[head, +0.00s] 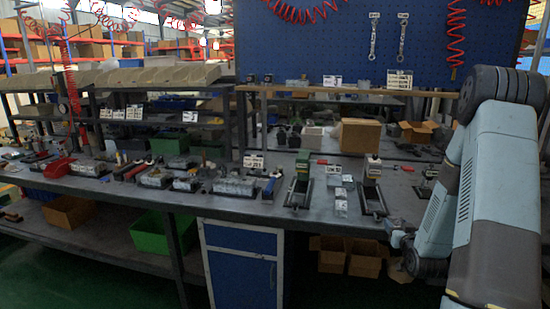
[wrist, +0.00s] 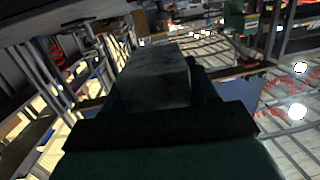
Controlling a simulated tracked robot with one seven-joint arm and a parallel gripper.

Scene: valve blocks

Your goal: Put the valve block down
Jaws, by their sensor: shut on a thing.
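A grey valve block (wrist: 157,72) is in the middle of the wrist view. My gripper (wrist: 158,92) is shut on it, with dark fingers along its sides. The block looks tilted in that view, and its underside is hidden. In the head view my arm fills the right side, reaching down to the front edge of the workbench (head: 310,217). There I cannot clearly make out the gripper or the held block.
Vises and fixtures, including a green-topped one (head: 301,183) and a dark one (head: 372,188), stand on the bench. A small pale block (head: 340,203) lies between them. A red bin (head: 58,168) stands at left. Narrow bare strips run along the bench front.

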